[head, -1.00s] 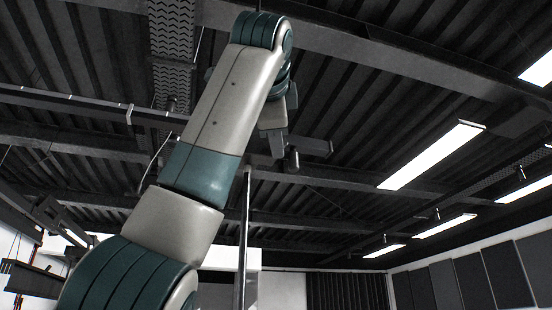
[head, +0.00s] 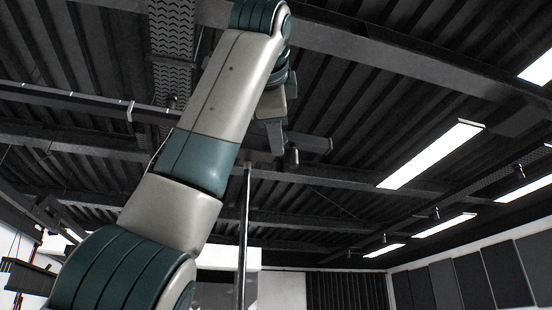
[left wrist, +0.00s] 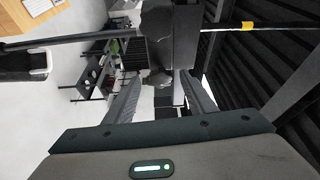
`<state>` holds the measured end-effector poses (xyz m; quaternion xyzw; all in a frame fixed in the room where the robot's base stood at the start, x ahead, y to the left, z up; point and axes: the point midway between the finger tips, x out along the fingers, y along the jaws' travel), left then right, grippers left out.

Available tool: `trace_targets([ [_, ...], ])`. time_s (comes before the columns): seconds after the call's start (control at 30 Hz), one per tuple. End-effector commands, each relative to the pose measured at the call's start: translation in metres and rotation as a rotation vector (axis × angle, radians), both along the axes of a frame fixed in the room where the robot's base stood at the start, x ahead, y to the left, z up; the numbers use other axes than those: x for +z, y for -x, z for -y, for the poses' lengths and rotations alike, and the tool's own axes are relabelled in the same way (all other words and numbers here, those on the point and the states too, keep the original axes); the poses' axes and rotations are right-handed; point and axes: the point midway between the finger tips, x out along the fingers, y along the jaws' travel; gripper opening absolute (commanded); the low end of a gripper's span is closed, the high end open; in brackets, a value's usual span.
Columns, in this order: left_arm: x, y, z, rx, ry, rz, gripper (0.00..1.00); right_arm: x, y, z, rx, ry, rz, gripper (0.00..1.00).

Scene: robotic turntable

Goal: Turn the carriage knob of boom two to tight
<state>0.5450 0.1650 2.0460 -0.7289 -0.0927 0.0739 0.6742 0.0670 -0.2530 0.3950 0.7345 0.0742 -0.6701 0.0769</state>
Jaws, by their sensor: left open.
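In the left wrist view a dark carriage block (left wrist: 172,42) hangs on a thin boom bar (left wrist: 250,27) that crosses the picture. A small dark knob (left wrist: 157,79) projects from the block toward my gripper. My left gripper (left wrist: 161,75) is open, with one finger on each side of the knob in the picture. I cannot tell whether either finger touches it. In the head view my left gripper (head: 274,132) is small and partly hidden by my wrist, close to a dark boom fitting (head: 312,143). Knob markings are not readable. My right gripper is not in view.
In the head view a long dark tube (head: 70,97) with white bands runs behind my arm at the left. A vertical metal pole (head: 244,235) stands below the fitting. Ceiling lamps (head: 432,155) hang at the right. Desks (left wrist: 95,80) show far below in the wrist view.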

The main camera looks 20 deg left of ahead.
Motion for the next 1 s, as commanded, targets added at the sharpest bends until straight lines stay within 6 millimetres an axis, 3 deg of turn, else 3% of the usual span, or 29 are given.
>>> trace_targets([
  [0.63, -0.004, 0.12, 0.03, -0.001, -0.001, 0.003, 0.51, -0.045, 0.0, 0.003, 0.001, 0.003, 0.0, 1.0],
  [0.8, -0.004, 0.141, 0.035, -0.001, -0.001, 0.0, 0.51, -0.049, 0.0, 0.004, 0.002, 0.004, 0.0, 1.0],
  [1.0, -0.003, 0.151, 0.038, -0.001, -0.001, 0.001, 0.51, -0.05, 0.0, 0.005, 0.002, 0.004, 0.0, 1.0],
])
